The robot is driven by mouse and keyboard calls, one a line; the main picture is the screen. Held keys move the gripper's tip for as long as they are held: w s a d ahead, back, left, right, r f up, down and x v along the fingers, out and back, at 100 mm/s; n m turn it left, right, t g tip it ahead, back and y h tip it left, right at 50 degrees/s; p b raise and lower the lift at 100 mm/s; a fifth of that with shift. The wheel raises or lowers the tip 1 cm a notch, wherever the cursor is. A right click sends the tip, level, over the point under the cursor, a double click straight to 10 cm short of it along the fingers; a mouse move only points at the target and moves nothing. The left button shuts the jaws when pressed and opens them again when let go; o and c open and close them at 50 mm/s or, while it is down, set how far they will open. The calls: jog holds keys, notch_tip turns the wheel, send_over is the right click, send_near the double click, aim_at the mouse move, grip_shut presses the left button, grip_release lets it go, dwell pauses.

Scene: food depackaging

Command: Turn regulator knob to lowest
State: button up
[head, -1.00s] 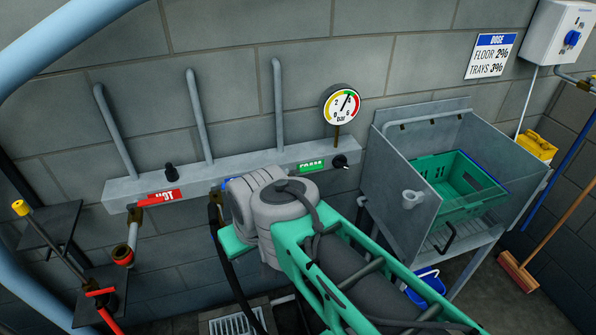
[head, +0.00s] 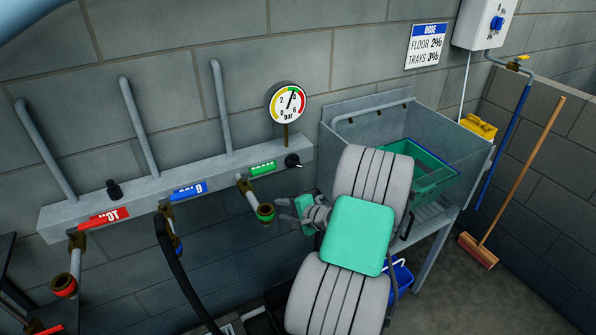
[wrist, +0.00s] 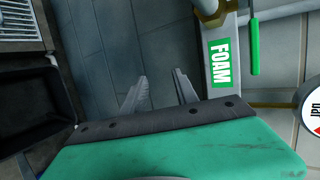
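A black knob (head: 293,160) sits at the right end of the grey pipe manifold (head: 215,158), beside the green FOAM label (head: 263,168). A round pressure gauge (head: 287,102) stands above it, its needle pointing up and slightly right. Another black knob (head: 114,190) is on top of the manifold at left. The frames do not say which is the regulator knob. My gripper (wrist: 160,80) is open and empty; its two grey fingers show apart in the wrist view. In the head view it is below the right end of the manifold, apart from the knob.
Foam outlet (head: 265,212) hangs close left of my gripper. A metal sink (head: 340,130) with a green crate (head: 425,180) stands right. A white dosing box (head: 480,25) with a blue dial is at upper right. A broom (head: 520,170) leans right.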

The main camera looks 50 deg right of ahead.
aim_at(296, 165)
jog(key=s+d+r+m+t+h, duration=0.1)
jog(key=d+r+m+t+h, duration=0.45)
jog(key=d+m, duration=0.35)
jog(key=shift+n+g, duration=0.3)
jog(key=shift+g, duration=0.15)
jog(key=x, duration=0.2)
jog(key=p+x, duration=0.1)
jog(key=x, duration=0.1)
jog(key=d+r+x, duration=0.1)
jog(key=x, duration=0.2)
jog(key=shift+s+p, duration=0.2)
jog(key=shift+p, duration=0.2)
jog(key=shift+w+d, duration=0.2)
jog(key=shift+w, duration=0.2)
jog(key=shift+f, duration=0.1)
grip_shut()
